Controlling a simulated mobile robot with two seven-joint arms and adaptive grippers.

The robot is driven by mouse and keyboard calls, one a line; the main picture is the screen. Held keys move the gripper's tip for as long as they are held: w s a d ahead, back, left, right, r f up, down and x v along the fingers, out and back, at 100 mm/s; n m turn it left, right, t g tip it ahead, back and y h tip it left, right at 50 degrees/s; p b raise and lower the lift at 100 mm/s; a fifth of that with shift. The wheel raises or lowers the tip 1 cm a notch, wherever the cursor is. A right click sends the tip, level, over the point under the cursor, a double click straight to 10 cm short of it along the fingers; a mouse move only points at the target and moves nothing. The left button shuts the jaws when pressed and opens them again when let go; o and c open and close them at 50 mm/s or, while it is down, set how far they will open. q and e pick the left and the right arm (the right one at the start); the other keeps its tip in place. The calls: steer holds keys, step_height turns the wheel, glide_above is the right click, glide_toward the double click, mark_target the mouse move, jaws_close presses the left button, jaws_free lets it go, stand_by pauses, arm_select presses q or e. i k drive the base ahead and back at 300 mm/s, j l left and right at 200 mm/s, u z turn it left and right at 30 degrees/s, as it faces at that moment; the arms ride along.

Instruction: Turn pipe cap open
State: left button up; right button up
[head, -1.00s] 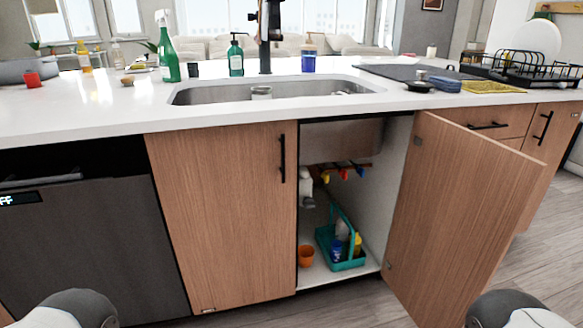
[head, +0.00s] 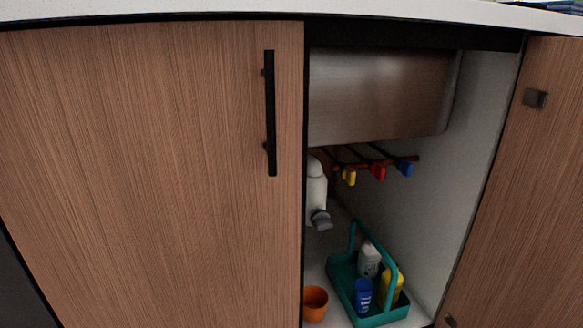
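A white drain pipe (head: 316,190) hangs under the sink basin inside the open cabinet, partly hidden by the closed left door's edge. A dark grey cap (head: 321,219) sits at its lower end. Behind it, coloured valve handles in yellow (head: 349,177), red (head: 378,173) and blue (head: 405,168) are on pipes along the back. Neither of my grippers shows in the head view now.
The left cabinet door (head: 150,180) is shut, with a black handle (head: 270,115). The right door (head: 530,190) stands open. An orange cup (head: 315,304) and a teal caddy (head: 340,284) with several bottles stand on the cabinet floor. The steel sink basin (head: 380,95) hangs above.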

mark_target(319, 220)
steer(key=k, duration=1)
